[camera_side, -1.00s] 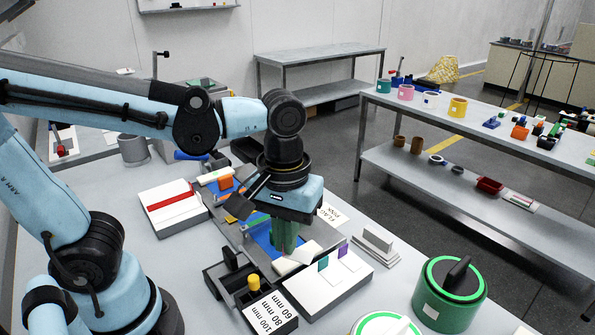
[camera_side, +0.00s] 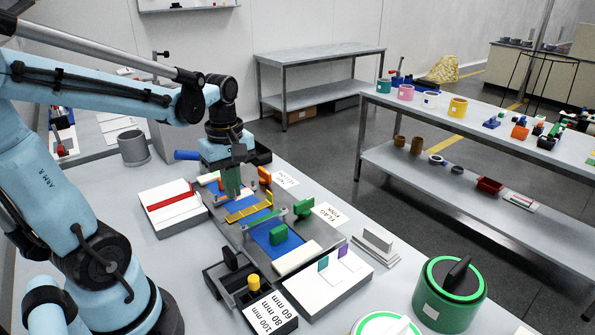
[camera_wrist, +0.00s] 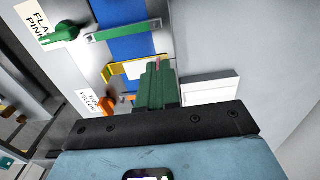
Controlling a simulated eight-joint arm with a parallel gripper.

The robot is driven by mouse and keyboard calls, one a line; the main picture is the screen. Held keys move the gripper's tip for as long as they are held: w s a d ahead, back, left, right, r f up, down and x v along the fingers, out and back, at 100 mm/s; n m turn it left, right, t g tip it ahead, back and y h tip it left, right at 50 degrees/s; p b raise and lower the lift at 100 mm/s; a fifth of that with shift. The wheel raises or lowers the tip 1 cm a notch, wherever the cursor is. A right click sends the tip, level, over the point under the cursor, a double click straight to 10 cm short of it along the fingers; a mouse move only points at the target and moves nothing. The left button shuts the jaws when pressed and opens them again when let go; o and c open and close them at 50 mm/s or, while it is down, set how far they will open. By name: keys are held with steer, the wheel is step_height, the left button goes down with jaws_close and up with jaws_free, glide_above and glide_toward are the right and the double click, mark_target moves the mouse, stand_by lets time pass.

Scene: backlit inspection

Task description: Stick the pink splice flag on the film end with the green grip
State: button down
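My gripper (camera_side: 231,190) has green fingers and points down over the far end of the blue film (camera_side: 265,233). In the wrist view its fingers (camera_wrist: 157,88) are close together, with a small pink sliver (camera_wrist: 156,61) at their tips. This looks like the pink splice flag, mostly hidden by the fingers. An orange block (camera_side: 221,184) is beside my fingers at the far end.
A yellow frame (camera_side: 249,211) and a green clamp bar (camera_side: 266,217) cross the film. A green knob (camera_side: 303,207) is by the pink flag label (camera_side: 331,214), an orange knob (camera_side: 264,175) farther back. Teal (camera_side: 323,264) and purple (camera_side: 343,251) flags stand on a white block.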

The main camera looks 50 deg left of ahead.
steer(key=shift+f, duration=2.9)
steer(key=shift+f, duration=0.25)
steer(key=shift+f, duration=0.35)
steer(key=shift+f, duration=0.6)
steer(key=c, duration=1.3)
jaws_free()
steer(key=shift+r, duration=0.2)
